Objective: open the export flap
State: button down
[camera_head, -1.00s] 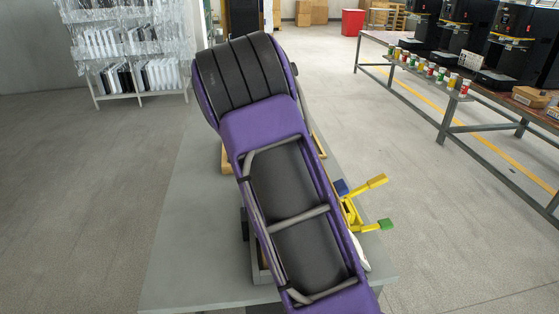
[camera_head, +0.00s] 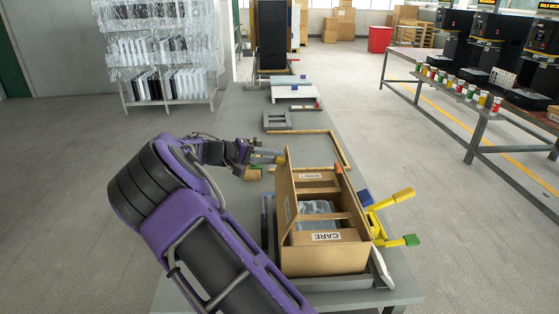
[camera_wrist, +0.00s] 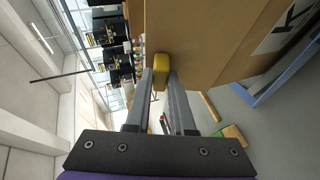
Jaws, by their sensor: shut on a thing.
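An open cardboard box (camera_head: 325,262) stands at the right of the grey bench. Its left-hand flap (camera_head: 284,200) stands up from the box's left side; I cannot tell whether this is the export flap. My gripper (camera_head: 282,157) is at the flap's far upper corner. In the wrist view, my gripper (camera_wrist: 160,82) is shut on a yellow tab (camera_wrist: 161,65) at the edge of a cardboard panel (camera_wrist: 205,40). Narrow cardboard pieces with labels and a grey wrapped item (camera_head: 317,212) show inside the box.
A yellow clamp (camera_head: 385,208) with blue and green ends stands close to the box's right side. A wooden frame (camera_head: 342,150) and a grey fixture (camera_head: 277,121) lie farther back on the bench. Cups stand on a table (camera_head: 470,112) at the right.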

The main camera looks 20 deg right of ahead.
jog(key=shift+a+f+h, duration=0.1)
jog(key=shift+a+h, duration=0.35)
jog(key=shift+h, duration=0.05)
jog(key=c, duration=0.8)
grip_release()
jog(key=shift+o, duration=0.2)
jog(key=v, duration=1.7)
jog(key=shift+a, duration=0.25)
